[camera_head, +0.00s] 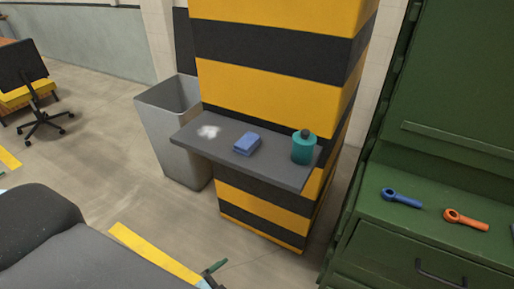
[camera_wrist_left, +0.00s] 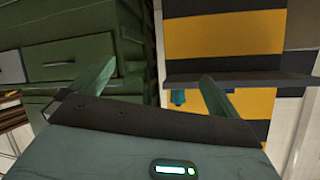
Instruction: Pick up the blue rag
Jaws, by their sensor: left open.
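The blue rag (camera_head: 247,144) lies folded on the middle of a grey shelf (camera_head: 212,151) fixed to a striped pillar. A teal bottle (camera_head: 303,149) with a dark cap stands to its right, and a white powdery patch (camera_head: 208,131) lies to its left. My left gripper (camera_head: 214,272) shows only partly at the bottom edge of the head view, well below and apart from the rag. In the left wrist view its green fingers (camera_wrist_left: 155,85) are spread with nothing between them. My right gripper is not in view.
A grey bin (camera_head: 172,125) stands left of the yellow and black pillar (camera_head: 275,75). A green cabinet (camera_head: 430,235) at the right holds a blue tool (camera_head: 402,199) and an orange tool (camera_head: 466,219). The floor before the shelf is clear. An office chair (camera_head: 30,90) stands far left.

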